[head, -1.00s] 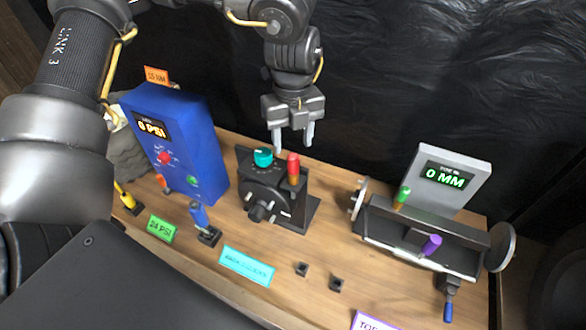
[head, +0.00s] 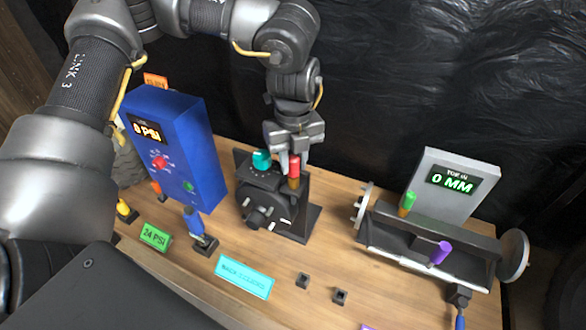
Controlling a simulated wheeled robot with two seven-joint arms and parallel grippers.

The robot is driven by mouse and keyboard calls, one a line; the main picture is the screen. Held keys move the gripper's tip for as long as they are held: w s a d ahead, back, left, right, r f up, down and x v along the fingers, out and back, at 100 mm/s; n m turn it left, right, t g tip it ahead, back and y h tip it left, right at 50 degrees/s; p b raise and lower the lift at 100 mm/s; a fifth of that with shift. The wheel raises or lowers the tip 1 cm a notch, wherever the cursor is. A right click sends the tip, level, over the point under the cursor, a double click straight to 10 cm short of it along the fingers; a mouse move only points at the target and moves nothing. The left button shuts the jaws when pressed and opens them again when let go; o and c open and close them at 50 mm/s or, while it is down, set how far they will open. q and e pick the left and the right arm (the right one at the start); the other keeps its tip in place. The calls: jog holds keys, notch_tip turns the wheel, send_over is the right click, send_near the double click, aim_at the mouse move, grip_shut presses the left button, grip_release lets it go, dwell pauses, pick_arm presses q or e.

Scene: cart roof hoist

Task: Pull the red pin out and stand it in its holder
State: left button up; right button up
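The red pin (head: 294,166) stands upright in the black fixture (head: 268,204), beside a teal knob (head: 262,158). My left gripper (head: 294,163) is right above the fixture, with its fingertips down at the red pin's height, one on each side of it. The fingers look apart; I cannot tell whether they touch the pin. Two small dark square holders (head: 303,281) and (head: 339,296) stand empty on the wooden bench. My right gripper is not in view.
A blue box (head: 180,150) with a PSI display stands at the left. A grey device (head: 452,190) reading 0 MM, with green and purple pins, stands at the right. A cyan label (head: 244,276) lies in front. Bare wood lies between the fixture and the right device.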

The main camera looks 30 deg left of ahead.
pick_arm(q)
grip_shut()
jog(key=shift+r, duration=0.15)
jog(key=shift+r+p, duration=1)
jog(key=shift+r, duration=0.2)
jog(key=shift+r+p, duration=1.1)
jog(key=shift+r, duration=0.35)
